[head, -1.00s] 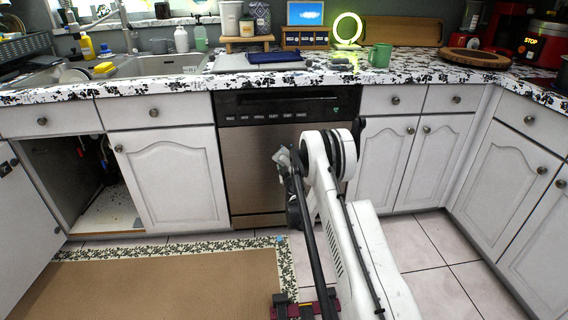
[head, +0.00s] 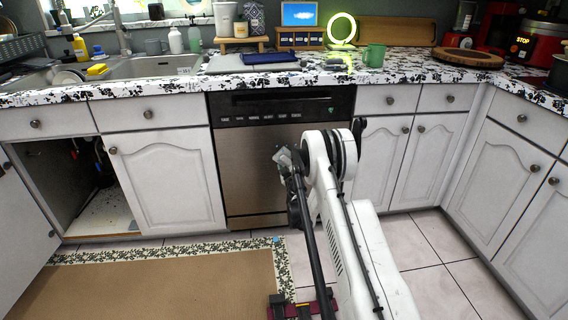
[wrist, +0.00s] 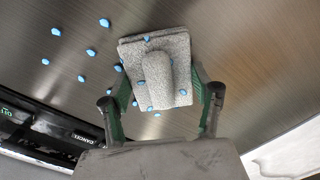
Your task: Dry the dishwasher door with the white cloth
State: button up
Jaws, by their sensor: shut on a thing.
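The dishwasher (head: 240,175) stands shut under the counter, with a brushed steel door and a black control panel on top. The wrist view shows its door (wrist: 255,70) with several blue drops on it, mostly left of the cloth. The white cloth, greyish here, is a folded pad with a raised ridge (wrist: 155,50). My gripper (wrist: 162,95) is shut on the cloth, its fingers on either side. The cloth lies over the door surface; some drops show at and over it. In the head view my gripper (head: 284,158) is in front of the door, partly hidden by my arm.
An open sink cabinet (head: 95,190) is at left, with its door (head: 20,215) swung out. Shut white cabinets (head: 385,165) stand right of the dishwasher. A brown mat (head: 160,290) lies on the tiled floor. The counter (head: 400,75) above carries a green mug (head: 374,55).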

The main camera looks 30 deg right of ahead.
jog(key=shift+s+d, duration=0.3)
jog(key=shift+d, duration=0.4)
jog(key=shift+s+d, duration=0.2)
jog(key=shift+d, duration=0.3)
jog(key=shift+s+d, duration=0.15)
jog(key=shift+d, duration=0.3)
jog(key=shift+s+d, duration=0.3)
jog(key=shift+d, duration=0.55)
jog(key=shift+s+d, duration=0.35)
jog(key=shift+d, duration=0.55)
